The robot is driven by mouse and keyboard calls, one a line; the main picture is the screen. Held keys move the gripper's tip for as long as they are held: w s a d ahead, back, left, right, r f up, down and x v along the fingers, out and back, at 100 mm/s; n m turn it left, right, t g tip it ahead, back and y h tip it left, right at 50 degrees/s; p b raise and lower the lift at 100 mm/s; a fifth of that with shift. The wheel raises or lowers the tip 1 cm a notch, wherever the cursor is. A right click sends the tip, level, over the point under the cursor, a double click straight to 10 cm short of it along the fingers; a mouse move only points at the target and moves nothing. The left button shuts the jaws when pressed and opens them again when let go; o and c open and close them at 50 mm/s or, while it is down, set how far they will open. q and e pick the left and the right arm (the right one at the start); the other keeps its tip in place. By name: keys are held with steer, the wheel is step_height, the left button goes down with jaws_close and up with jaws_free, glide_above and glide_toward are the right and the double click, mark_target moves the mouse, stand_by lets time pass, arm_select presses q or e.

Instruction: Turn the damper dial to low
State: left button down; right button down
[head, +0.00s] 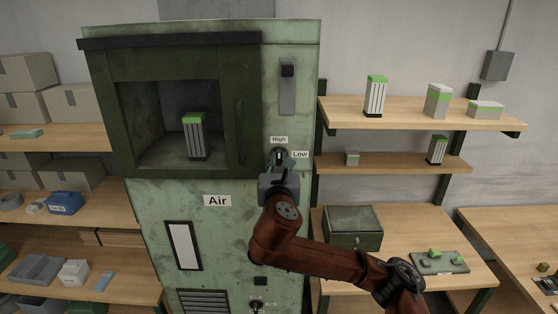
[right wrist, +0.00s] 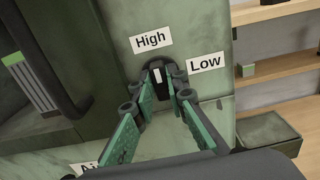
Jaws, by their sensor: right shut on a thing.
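The damper dial (head: 279,153) is a small dark knob on the front of the green cabinet, just below the "High" label (head: 279,139) and left of the "Low" label (head: 300,154). In the right wrist view the dial (right wrist: 156,72) is black with a white mark, which stands near upright, on the "High" side. My right gripper (head: 279,165) reaches the dial from below; in the right wrist view its green-padded fingers (right wrist: 160,84) close around the dial's sides. The fingers partly hide the dial. My left gripper is not in view.
The green cabinet (head: 228,230) has an open-fronted chamber with a green-topped filter (head: 194,135) inside. Wooden shelves (head: 420,112) with boxes and filters stand to the right. Shelves with cartons (head: 72,104) stand left.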

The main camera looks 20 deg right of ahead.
steer(key=shift+m, duration=0.3)
steer(key=m+p, duration=0.1)
steer(key=m, duration=0.1)
steer(key=shift+m+p, duration=0.3)
steer(key=shift+m, duration=0.1)
steer(key=m+p, duration=0.1)
steer(key=m, duration=0.3)
steer(key=shift+d, duration=0.1)
steer(key=m+p, duration=0.1)
steer(key=m, duration=0.5)
steer(key=shift+f, duration=0.15)
steer(key=shift+d+f+m+p, duration=0.1)
steer(key=shift+m+p, duration=0.45)
steer(key=shift+m, duration=1.75)
steer(key=c, duration=1.9)
jaws_free()
steer(key=shift+s, duration=0.1)
steer(key=shift+c, duration=0.2)
